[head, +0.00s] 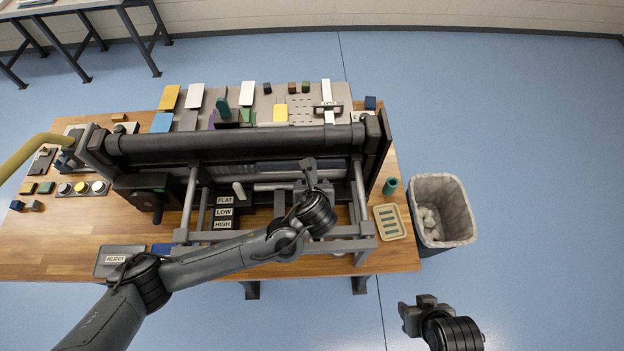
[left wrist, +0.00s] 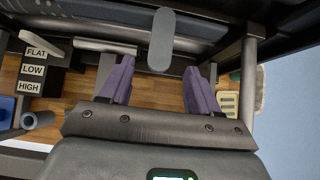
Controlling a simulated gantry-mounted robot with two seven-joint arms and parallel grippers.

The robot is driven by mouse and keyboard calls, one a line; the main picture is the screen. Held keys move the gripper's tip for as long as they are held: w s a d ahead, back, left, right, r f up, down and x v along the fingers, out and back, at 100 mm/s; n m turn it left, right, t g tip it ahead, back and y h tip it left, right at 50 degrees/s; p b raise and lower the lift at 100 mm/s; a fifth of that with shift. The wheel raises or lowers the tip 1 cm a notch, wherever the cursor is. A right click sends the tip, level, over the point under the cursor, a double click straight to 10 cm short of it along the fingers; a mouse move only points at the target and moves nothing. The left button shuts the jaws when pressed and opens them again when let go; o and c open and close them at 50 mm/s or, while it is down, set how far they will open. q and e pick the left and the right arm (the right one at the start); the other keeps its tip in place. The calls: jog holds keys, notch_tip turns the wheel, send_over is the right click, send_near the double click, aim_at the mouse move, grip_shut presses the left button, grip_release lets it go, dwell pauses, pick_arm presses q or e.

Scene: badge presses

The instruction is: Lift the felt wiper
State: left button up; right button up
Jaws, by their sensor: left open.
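A grey, round-ended upright piece (left wrist: 161,40), which looks like the felt wiper or its grip, stands in the left wrist view by a dark roller. My left gripper (left wrist: 160,72) is open, its purple fingers apart on either side of the piece's lower end. I see no contact. In the head view my left gripper (head: 314,178) is over the right part of the press, in front of its roller; the arm hides much of this spot and I cannot make out the wiper there. My right gripper (head: 418,308) is off the table at the lower right; its jaws are unclear.
The press frame (head: 367,212) has bars and posts close around my left gripper. A lever (head: 239,190) stands by the FLAT, LOW and HIGH labels (head: 224,212). A slotted tray (head: 389,222), a teal cylinder (head: 390,186) and a bin (head: 444,210) are to the right.

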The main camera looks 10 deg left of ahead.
pick_arm(q)
jog(key=shift+x, duration=2)
grip_shut()
